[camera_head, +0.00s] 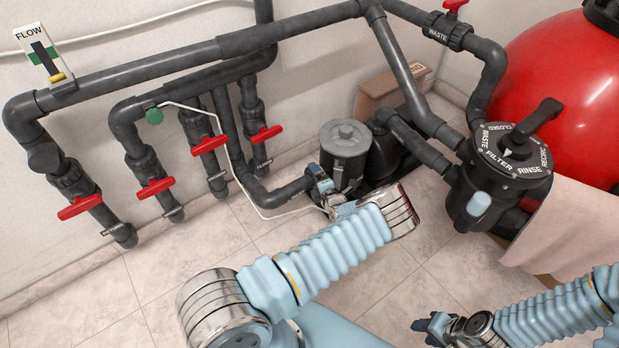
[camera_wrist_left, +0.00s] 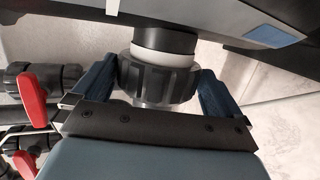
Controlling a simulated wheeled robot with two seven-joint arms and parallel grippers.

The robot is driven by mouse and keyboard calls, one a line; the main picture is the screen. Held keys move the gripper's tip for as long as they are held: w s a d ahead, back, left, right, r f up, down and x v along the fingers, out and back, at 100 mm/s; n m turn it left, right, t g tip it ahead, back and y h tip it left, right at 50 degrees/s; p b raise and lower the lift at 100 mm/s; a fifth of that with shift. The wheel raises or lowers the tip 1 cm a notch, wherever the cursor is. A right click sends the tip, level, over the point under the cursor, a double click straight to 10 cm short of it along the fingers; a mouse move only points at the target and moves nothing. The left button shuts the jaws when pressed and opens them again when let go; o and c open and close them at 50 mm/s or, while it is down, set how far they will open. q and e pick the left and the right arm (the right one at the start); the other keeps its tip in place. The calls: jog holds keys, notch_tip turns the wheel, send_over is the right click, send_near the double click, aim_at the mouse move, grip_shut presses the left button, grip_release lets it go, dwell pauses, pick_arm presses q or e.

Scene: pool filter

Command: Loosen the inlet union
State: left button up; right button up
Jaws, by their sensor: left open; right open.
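The inlet union (camera_wrist_left: 158,80) is a dark ribbed nut in the left wrist view, with a white ring and a black pipe end beyond it. My left gripper (camera_wrist_left: 160,85) is open, with one blue finger on each side of the nut. Whether the fingers touch it I cannot tell. In the head view my left gripper (camera_head: 322,182) is beside the grey pump strainer pot (camera_head: 344,150), at the end of the inlet pipe, and covers most of the union. My right gripper (camera_head: 428,325) is open and apart from the plumbing, low at the right.
Dark pipes with several red-handled valves (camera_head: 155,187) run along the wall at left. A thin white cable (camera_head: 235,165) loops down to the pump. The multiport valve (camera_head: 508,150) and red filter tank (camera_head: 565,85) stand at right, with a pink towel (camera_head: 565,225). Floor in front is clear.

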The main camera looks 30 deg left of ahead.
pick_arm(q)
jog(key=p+v, duration=0.2)
jog(key=v, duration=0.3)
jog(key=shift+s+d+r+p, duration=0.2)
jog(key=shift+d+p, duration=0.1)
jog(key=shift+p, duration=0.1)
